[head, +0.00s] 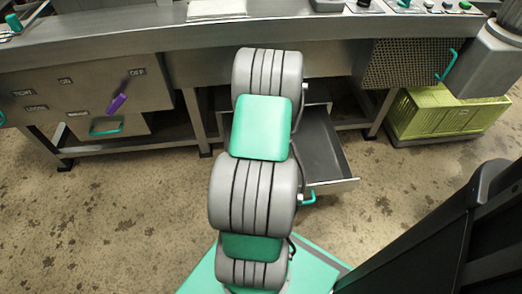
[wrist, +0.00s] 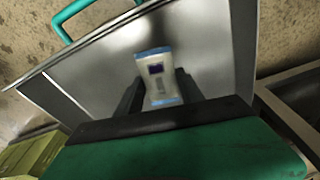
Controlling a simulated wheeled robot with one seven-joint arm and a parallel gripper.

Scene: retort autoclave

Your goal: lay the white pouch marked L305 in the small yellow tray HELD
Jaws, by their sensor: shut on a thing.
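A small white pouch (wrist: 152,62) with a dark blue square and a light blue lower band shows in the wrist view. Its marking is too blurred to read. My gripper (wrist: 160,84) is shut on it, with a dark finger on each side. The pouch and gripper are over the grey inside of the open drawer (wrist: 208,45). In the head view my gripper and the pouch are hidden behind my arm. I cannot make out a small yellow tray marked HELD in either view.
The open drawer (head: 318,145) with a green handle sticks out under the steel counter (head: 120,42). A large yellow-green crate (head: 440,112) stands low at the right. A panel with a purple lever (head: 117,103) is at the left. The front floor at left is clear.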

